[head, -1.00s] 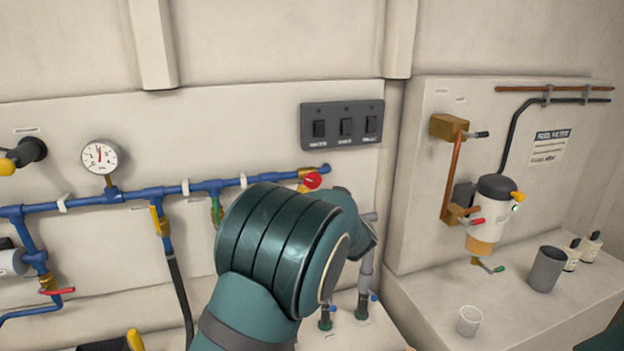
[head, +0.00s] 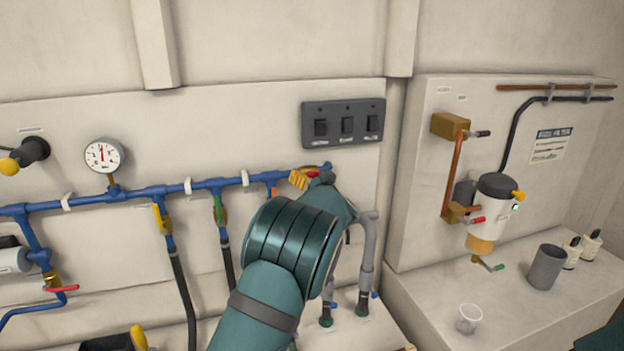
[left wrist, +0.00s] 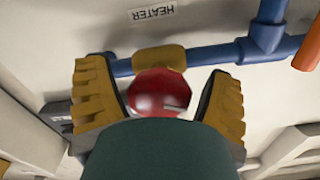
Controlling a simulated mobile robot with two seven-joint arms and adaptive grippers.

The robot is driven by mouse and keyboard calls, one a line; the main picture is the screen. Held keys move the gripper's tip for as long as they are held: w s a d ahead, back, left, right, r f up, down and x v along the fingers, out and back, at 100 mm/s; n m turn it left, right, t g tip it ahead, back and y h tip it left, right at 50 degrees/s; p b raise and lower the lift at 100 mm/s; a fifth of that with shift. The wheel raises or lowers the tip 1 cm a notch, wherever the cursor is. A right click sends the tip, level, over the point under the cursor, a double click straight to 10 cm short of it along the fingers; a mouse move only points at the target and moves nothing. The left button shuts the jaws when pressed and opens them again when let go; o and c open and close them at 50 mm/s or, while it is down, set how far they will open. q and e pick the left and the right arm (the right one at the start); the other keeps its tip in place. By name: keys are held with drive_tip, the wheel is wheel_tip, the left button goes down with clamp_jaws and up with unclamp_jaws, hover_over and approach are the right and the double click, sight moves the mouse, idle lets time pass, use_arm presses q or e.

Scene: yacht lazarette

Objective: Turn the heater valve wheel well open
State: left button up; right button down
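The heater valve wheel is a small red wheel (head: 313,174) at the right end of the blue pipe, mostly hidden by my arm in the head view. In the left wrist view the red wheel (left wrist: 158,92) sits in front of a brass body under an upside-down HEATER label (left wrist: 152,13). My left gripper (left wrist: 160,78) is open, with one ribbed yellow finger on each side of the wheel. The left finger is very near the rim; a gap shows at the right finger. In the head view a yellow finger (head: 299,179) shows beside the wheel. My right gripper is not in view.
A switch panel (head: 343,123) is above the wheel. The blue pipe (head: 150,191) carries a gauge (head: 103,155) and other valves to the left. Grey pipes (head: 367,250) stand right of my arm. A fuel filter (head: 493,205) and cups stand farther right.

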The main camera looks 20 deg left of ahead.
use_arm(q)
drive_tip(key=c, duration=0.9)
